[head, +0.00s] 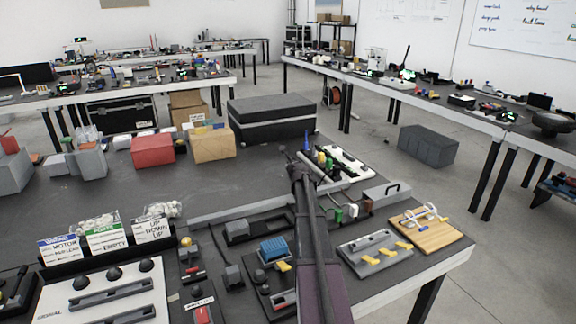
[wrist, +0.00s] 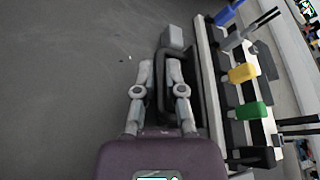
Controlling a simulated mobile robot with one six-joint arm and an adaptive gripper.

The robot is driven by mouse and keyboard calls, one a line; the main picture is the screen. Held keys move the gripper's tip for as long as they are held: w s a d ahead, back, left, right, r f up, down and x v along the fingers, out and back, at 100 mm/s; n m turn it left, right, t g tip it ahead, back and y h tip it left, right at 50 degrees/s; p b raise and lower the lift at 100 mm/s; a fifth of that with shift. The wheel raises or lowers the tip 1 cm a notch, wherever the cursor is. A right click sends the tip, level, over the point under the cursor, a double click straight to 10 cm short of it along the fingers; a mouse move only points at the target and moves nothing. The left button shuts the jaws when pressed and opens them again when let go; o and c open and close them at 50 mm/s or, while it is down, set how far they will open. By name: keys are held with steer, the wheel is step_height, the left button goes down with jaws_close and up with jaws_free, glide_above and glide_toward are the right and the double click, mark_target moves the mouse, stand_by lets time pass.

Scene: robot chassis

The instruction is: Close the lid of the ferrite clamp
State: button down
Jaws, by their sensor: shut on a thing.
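In the wrist view my gripper (wrist: 160,70) points away over the dark table top. Its two grey fingers are close together on either side of a narrow black part (wrist: 161,90), which I take to be part of the ferrite clamp. A grey block (wrist: 172,37) sits just beyond the fingertips, and a dark frame runs down the right side of the right finger. I cannot tell whether the lid is open or shut. In the head view my gripper (head: 293,163) is small and dark, and hides the clamp.
A white strip with a blue, a yellow (wrist: 242,73) and a green (wrist: 252,110) connector lies close right of the fingers. A black case (head: 272,118) stands behind, with a tan box (head: 213,145) and a red box (head: 153,150) to its left.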

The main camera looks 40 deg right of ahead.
steer(key=d+m+y, duration=0.1)
steer(key=d+r+m+y+p, duration=0.1)
steer(key=m, duration=0.1)
steer(key=shift+s+d, duration=0.1)
steer(key=shift+s, duration=0.1)
steer(key=d+m+y, duration=0.1)
steer(key=m, duration=0.1)
steer(key=shift+s+d+m+t+y, duration=0.25)
steer(key=shift+d+m+t+y, duration=0.05)
steer(key=shift+d+y, duration=0.1)
steer(key=m, duration=0.1)
steer(key=d+m+y+b, duration=0.1)
steer(key=d+f+m+t+y+b, duration=0.1)
steer(key=shift+s+m, duration=0.25)
steer(key=shift+m, duration=0.15)
steer(key=shift+s+d+f+m+t+y+b, duration=0.1)
steer(key=shift+d+f+m+t+y+b, duration=0.15)
steer(key=shift+m+y+b, duration=0.3)
steer(key=shift+s+d+f+m+t+y+b, duration=0.15)
steer(key=shift+d+m+t+y+b, duration=0.2)
steer(key=shift+m+b, duration=0.35)
steer(key=shift+w, duration=0.1)
steer(key=c, duration=1)
jaws_free()
